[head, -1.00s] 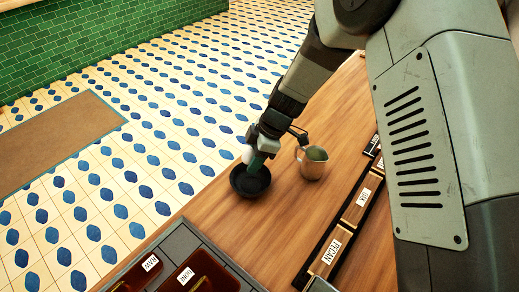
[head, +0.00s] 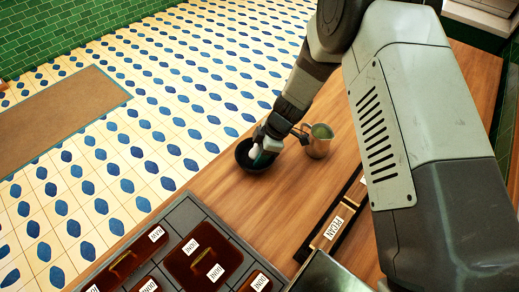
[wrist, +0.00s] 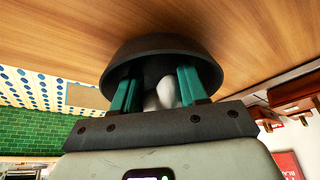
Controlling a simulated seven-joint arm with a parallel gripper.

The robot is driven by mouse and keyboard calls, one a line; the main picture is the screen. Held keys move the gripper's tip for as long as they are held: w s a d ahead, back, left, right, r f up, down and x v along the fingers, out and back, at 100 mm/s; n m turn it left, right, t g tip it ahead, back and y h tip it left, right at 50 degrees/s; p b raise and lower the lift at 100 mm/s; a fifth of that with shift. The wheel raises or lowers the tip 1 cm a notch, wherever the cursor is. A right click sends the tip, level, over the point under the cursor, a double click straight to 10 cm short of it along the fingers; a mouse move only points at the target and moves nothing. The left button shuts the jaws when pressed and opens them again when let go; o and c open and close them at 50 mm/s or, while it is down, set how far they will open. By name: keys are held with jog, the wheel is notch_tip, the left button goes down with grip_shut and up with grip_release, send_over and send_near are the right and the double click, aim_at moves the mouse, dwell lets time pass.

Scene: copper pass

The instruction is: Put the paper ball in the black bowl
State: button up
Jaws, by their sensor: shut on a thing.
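The black bowl (head: 243,163) stands on the wooden counter, near its left edge in the head view. My gripper (head: 260,158) points down into it, its teal fingers at the bowl's opening. In the wrist view the bowl (wrist: 160,50) arches around the fingertips of my gripper (wrist: 155,88), which reach inside the rim. A white rounded thing, seemingly the paper ball (wrist: 165,92), is between the fingers, and they are shut on it. Its far side is hidden in the bowl's shadow, and I cannot tell whether it touches the bowl's bottom.
A grey rack (head: 184,218) with dark red lidded, labelled boxes is at the front. A dark strip with a PECAN label (head: 333,227) lies to the right. Bare counter (head: 255,210) lies between them.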

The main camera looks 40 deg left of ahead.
aim_at(254, 147)
jog(key=o, duration=0.9)
jog(key=shift+o, duration=0.3)
jog(key=shift+o, duration=0.7)
jog(key=shift+r, duration=3.5)
